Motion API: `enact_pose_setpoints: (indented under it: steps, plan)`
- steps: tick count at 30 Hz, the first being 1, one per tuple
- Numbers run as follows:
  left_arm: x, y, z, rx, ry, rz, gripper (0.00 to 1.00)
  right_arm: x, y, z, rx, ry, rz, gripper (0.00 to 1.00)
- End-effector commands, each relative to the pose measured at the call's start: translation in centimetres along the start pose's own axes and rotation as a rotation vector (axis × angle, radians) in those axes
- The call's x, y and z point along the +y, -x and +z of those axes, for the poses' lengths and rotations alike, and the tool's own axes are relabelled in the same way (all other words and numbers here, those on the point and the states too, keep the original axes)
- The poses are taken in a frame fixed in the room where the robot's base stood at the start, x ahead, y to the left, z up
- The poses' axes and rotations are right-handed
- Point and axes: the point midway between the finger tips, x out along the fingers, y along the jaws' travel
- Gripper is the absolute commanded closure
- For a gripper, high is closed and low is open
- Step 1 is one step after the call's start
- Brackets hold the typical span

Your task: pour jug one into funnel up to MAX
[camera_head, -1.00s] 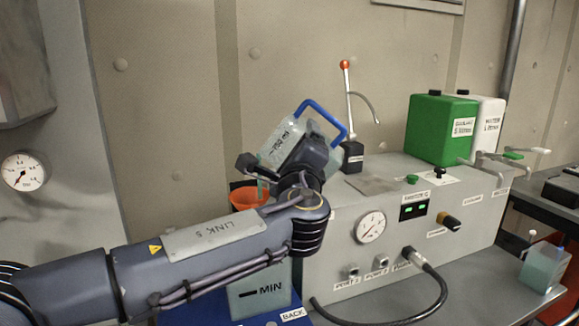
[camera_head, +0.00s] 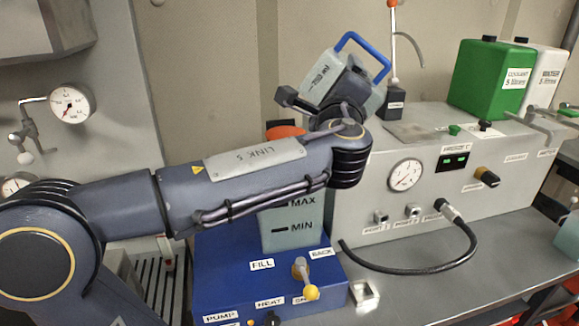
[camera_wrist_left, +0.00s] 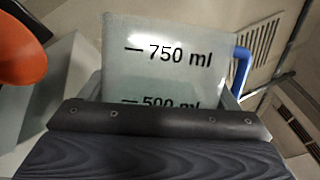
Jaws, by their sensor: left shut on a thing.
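My left gripper (camera_head: 338,102) is shut on jug one (camera_head: 322,76), a translucent jug with a blue handle. The jug is tilted above the orange funnel (camera_head: 285,131), which is mostly hidden behind my gripper and arm. In the left wrist view the jug (camera_wrist_left: 170,62) shows 750 ml and 500 ml marks, and the funnel (camera_wrist_left: 18,52) is at the left edge. Any stream at the spout is hidden. Below the arm, the translucent tank (camera_head: 290,240) shows MAX and MIN marks. Its liquid level is hard to read. My right gripper is out of view.
The tank stands on a blue unit (camera_head: 225,268) with a yellow-tipped lever (camera_head: 308,288). A grey machine (camera_head: 375,225) with a gauge and a black hose (camera_head: 440,260) stands to the right. A green container (camera_head: 490,78) sits on top of it.

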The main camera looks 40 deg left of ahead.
Motion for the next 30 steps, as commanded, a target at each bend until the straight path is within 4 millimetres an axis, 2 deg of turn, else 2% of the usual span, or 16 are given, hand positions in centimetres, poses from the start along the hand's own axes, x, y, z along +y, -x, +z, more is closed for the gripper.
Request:
enact_pose_setpoints:
  steps: [17, 30]
  plan:
    - [-0.22, 0.00, 0.20, -0.003, 0.016, 0.001, 0.88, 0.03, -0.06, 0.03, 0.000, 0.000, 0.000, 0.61]
    - [-0.83, -0.20, 0.86, -0.004, 0.126, 0.032, 0.88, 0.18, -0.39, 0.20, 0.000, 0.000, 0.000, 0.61]
